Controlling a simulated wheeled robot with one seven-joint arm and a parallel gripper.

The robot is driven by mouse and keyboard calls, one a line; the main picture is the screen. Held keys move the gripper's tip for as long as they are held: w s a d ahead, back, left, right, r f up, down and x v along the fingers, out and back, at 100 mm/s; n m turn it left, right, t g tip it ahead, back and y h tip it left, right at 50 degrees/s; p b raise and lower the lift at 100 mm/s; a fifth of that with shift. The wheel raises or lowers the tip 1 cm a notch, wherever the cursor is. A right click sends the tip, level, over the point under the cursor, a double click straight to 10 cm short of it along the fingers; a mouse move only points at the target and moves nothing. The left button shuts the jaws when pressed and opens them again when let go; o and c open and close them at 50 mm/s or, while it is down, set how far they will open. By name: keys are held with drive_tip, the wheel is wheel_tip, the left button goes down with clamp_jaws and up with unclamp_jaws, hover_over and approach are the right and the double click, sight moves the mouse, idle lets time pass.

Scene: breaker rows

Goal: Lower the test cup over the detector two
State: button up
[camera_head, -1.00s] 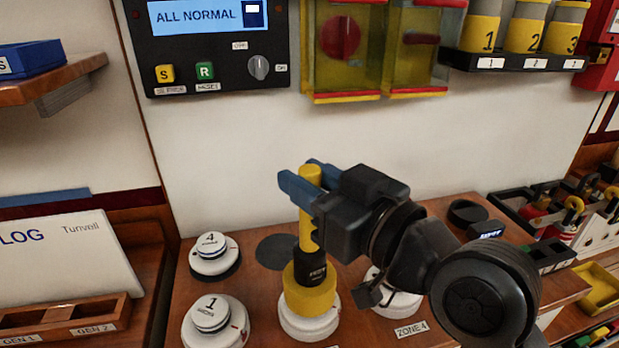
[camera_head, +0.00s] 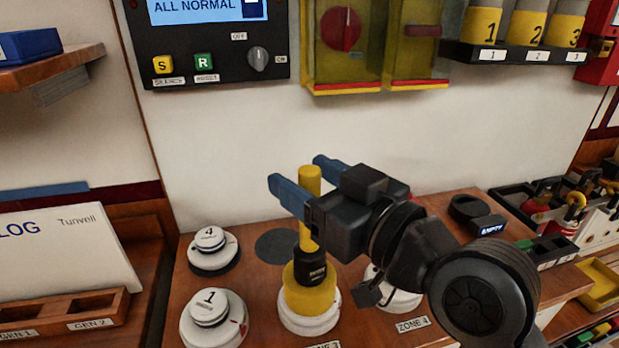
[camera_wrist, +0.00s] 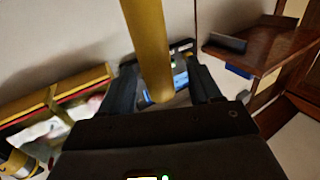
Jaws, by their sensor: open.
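The yellow test cup (camera_head: 310,290) sits over a white detector (camera_head: 309,321) whose base shows below it. A black collar (camera_head: 311,265) and a yellow upright handle (camera_head: 309,180) rise from the cup. The detector's number is hidden. My gripper (camera_head: 302,177) is open, its blue fingers on either side of the handle with gaps. In the wrist view the handle (camera_wrist: 149,50) stands between the two dark fingers. Detector 1 (camera_head: 211,310) and detector 4 (camera_head: 209,243) stand to the left. Another white detector (camera_head: 400,297) is partly hidden behind my arm.
A dark round disc (camera_head: 280,246) lies flat behind the cup. The panel (camera_head: 215,45) reading ALL NORMAL is on the wall above. A rack with several yellow cylinders (camera_head: 522,55) is at upper right. A log book (camera_head: 65,250) stands at left.

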drive_tip(key=b+v, duration=0.1)
drive_tip(key=v, duration=0.5)
drive_tip(key=shift+s+d+f, duration=0.1)
drive_tip(key=shift+s+d, duration=0.05)
drive_tip(key=shift+d, duration=0.1)
drive_tip(key=shift+s+d, duration=0.35)
drive_tip(key=shift+s, duration=0.15)
